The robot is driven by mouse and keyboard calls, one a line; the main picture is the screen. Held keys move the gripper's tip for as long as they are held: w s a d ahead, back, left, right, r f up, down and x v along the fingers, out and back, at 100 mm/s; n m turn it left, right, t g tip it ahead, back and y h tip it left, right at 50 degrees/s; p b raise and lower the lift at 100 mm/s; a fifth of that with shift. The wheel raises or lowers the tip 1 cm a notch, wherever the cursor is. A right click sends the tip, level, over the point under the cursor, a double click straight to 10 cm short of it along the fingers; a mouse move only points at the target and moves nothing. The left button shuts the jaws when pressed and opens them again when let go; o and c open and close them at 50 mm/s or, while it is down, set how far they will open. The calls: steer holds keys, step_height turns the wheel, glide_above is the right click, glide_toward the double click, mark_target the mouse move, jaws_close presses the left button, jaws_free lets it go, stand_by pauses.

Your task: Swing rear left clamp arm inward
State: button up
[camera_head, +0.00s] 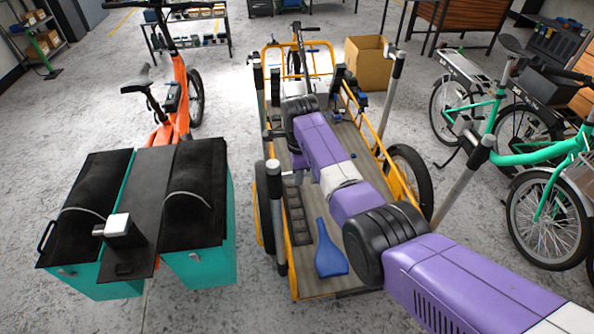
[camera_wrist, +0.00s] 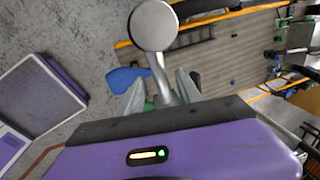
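A yellow-framed cargo bike with a wooden deck (camera_head: 325,285) stands in front of me, with upright posts along its sides. In the wrist view, a pale metal rod (camera_wrist: 161,75) with a round disc end (camera_wrist: 153,25) runs between my gripper's fingers. My gripper (camera_wrist: 160,84) is open around it, with the fingers apart on either side. I cannot tell whether a finger touches the rod. In the head view my arm hides most of the gripper and clamp.
A blue paddle-shaped piece (camera_head: 330,252) and a black ladder-like strip (camera_head: 298,214) lie on the deck. An orange bike with teal boxes (camera_head: 200,262) stands on the left. Green bikes (camera_head: 535,160) stand on the right. A cardboard box (camera_head: 368,65) is behind.

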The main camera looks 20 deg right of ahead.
step_height(320, 180, up, 8)
steer(key=s, duration=0.1)
steer(key=shift+s+a+f, duration=0.15)
steer(key=shift+s+a, duration=0.05)
steer(key=shift+a, duration=0.05)
stand_by(0.4)
